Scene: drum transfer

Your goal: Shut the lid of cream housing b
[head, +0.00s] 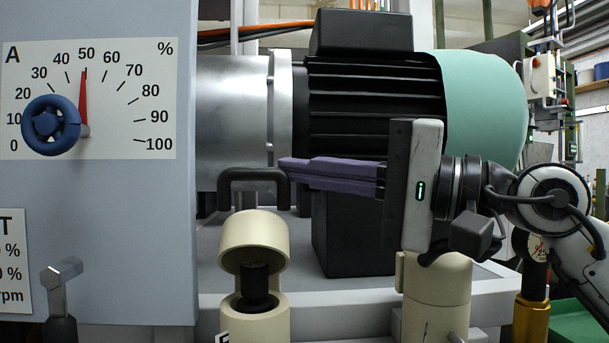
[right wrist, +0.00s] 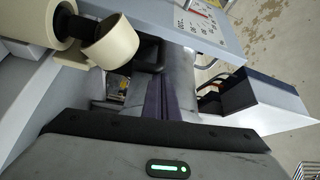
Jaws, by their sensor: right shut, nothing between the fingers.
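A cream housing (head: 262,325) stands at the lower middle of the head view. Its rounded lid (head: 254,236) is raised, and a black cylindrical part (head: 256,283) shows inside. The open lid also shows in the right wrist view (right wrist: 110,43), at upper left. A second cream housing (head: 437,287) stands further right, its top hidden behind my right gripper. I cannot read which housing is b. My right gripper (head: 284,164) is shut and empty; its purple fingers point left, above and to the right of the open lid in the picture. My left gripper is not in view.
A black-finned motor (head: 375,95) with a green end cover is behind the gripper. A dark handle (head: 253,174) is just behind the raised lid. A grey panel with a dial (head: 120,60) and blue knob (head: 50,125) fills the left, with a metal lever (head: 62,274) below.

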